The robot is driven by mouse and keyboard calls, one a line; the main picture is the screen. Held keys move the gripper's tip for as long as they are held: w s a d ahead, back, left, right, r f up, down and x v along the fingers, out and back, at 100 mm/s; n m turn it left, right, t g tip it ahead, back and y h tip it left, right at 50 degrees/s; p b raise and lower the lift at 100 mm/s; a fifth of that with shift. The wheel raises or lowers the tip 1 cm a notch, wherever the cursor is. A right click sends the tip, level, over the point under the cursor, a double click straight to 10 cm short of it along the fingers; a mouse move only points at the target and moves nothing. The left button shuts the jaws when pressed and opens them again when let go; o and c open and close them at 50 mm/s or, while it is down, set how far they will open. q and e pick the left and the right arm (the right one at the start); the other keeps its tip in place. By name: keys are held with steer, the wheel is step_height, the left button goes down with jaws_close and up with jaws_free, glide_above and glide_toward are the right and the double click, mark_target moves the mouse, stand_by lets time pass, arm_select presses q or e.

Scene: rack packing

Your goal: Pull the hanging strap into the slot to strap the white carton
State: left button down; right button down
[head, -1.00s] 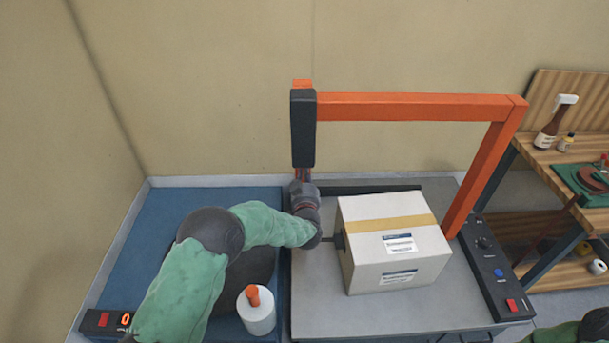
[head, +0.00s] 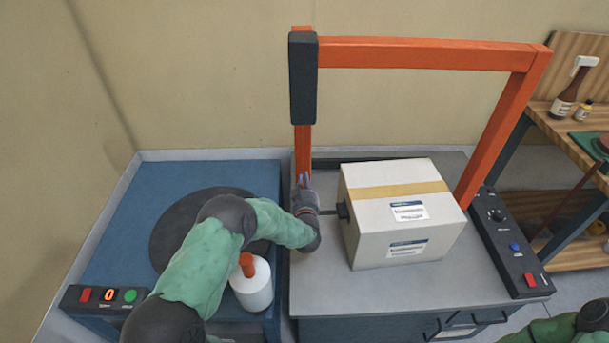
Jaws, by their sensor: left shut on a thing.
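The white carton (head: 402,220), with tan tape and labels, sits upright on the grey bench top of the strapping machine. An orange arch (head: 420,54) spans over it, with a dark housing (head: 303,78) on its left post. My left gripper (head: 304,184) is at the foot of that post, left of the carton and apart from it. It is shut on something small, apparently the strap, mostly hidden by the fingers. I cannot make out the slot. A dark rod ending in a block (head: 343,211) meets the carton's left side. My right gripper is out of view.
A blue table with a dark round plate (head: 170,235) and a white bottle with an orange cap (head: 253,285) lies left. A control panel (head: 508,243) runs along the bench's right side. A wooden shelf with bottles stands far right. Bare bench lies in front of the carton.

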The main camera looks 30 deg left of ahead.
arm_select(q)
step_height(320, 180, down, 5)
steer(key=shift+r+b, duration=0.2)
steer(key=shift+b, duration=0.1)
steer(key=c, duration=1.3)
jaws_free()
steer(key=shift+s, duration=0.1)
steer(key=v, duration=1.2)
